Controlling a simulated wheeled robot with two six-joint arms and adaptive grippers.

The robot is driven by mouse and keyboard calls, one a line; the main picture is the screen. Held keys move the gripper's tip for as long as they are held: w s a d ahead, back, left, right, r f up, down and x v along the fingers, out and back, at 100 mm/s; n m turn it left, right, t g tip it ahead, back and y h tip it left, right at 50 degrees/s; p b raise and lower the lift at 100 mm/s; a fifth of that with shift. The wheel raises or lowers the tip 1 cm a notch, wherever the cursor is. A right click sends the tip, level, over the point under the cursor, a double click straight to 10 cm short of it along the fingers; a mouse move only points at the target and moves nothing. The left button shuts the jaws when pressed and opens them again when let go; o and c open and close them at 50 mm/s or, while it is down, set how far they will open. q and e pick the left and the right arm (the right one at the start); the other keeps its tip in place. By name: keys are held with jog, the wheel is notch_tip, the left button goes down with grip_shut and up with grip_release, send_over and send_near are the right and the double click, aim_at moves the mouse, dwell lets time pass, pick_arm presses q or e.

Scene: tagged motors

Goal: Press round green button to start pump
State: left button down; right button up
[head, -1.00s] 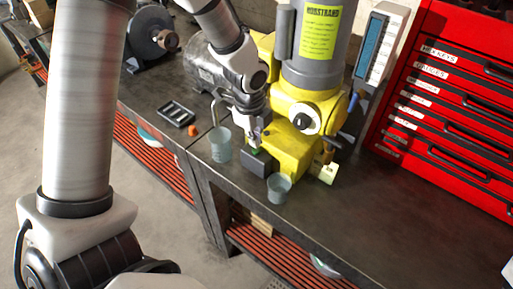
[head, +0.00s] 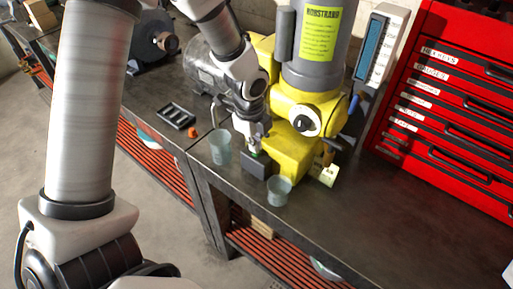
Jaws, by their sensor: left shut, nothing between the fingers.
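The yellow and grey pump (head: 293,155) stands on the dark workbench. A small dark control box (head: 253,166) sits at its front left. A bit of green, the button (head: 256,153), shows on top of the box, mostly hidden by my gripper. My left gripper (head: 253,149) points down with its shut fingertips right over the green spot. I cannot tell whether the fingertips touch the button. My right gripper is not in view.
A translucent cup (head: 221,148) stands just left of the box, and another cup (head: 278,189) stands in front of it. A black tray (head: 176,116) and an orange piece (head: 193,132) lie further left. A red tool chest (head: 450,100) stands at the right.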

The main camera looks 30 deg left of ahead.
pick_arm(q)
jog(key=shift+r+p, duration=0.5)
jog(key=shift+r, duration=0.3)
jog(key=shift+s+f, duration=0.1)
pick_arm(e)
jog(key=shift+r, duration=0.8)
pick_arm(q)
jog(key=shift+s+f, duration=0.1)
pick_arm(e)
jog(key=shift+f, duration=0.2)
pick_arm(q)
jog(key=shift+s+b, duration=0.4)
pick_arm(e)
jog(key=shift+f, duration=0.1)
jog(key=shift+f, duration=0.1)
